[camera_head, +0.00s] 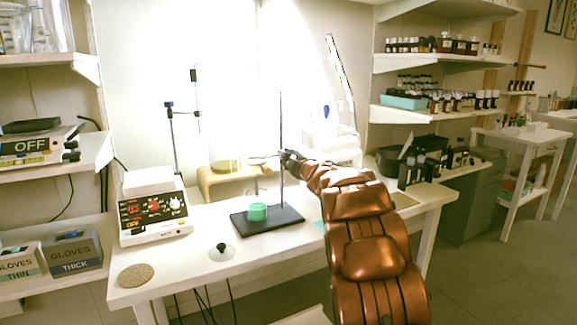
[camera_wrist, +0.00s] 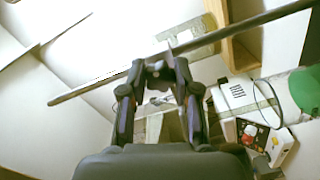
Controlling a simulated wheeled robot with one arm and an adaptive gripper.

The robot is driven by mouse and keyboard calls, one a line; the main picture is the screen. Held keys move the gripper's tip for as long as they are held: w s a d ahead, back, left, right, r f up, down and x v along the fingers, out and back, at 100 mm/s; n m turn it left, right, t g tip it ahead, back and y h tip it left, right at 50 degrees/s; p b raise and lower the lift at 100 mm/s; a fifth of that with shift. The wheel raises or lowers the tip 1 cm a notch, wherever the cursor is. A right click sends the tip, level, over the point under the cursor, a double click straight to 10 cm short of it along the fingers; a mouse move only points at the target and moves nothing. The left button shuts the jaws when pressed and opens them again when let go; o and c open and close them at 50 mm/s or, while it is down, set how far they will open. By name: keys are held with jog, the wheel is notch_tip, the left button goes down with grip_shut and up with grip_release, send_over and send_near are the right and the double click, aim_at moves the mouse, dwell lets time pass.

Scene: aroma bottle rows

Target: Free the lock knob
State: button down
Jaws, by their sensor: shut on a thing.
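A retort stand has a dark base (camera_head: 285,217) and a thin upright rod (camera_head: 281,115). The rod (camera_wrist: 95,88) crosses the wrist view on a slant. My gripper (camera_head: 284,157) is beside the rod at mid height. In the wrist view, my gripper (camera_wrist: 161,76) has its fingertips brought together at a small dark part against the rod. This looks like the lock knob, but the fingertips hide most of it. A small clamp arm (camera_head: 262,165) reaches left from the rod.
A white device with a red display (camera_head: 150,208) stands at left on the bench. A wooden stand (camera_head: 228,174) is behind the rod. A second thin stand (camera_head: 174,140) is behind the device. A black-knobbed lid (camera_head: 221,250) and a cork mat (camera_head: 136,275) lie in front.

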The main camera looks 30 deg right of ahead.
jog(key=shift+a+n+b, duration=0.1)
jog(key=shift+n+b, duration=5.35)
jog(key=shift+n, duration=3.85)
jog(key=shift+r, duration=0.15)
jog(key=c, duration=0.8)
grip_release()
jog(key=shift+s, duration=0.1)
jog(key=shift+s+a, duration=0.15)
jog(key=shift+s, duration=1.8)
jog(key=shift+s+a, duration=0.15)
jog(key=shift+s, duration=1.85)
jog(key=shift+s+a, duration=0.15)
jog(key=shift+s, duration=1.8)
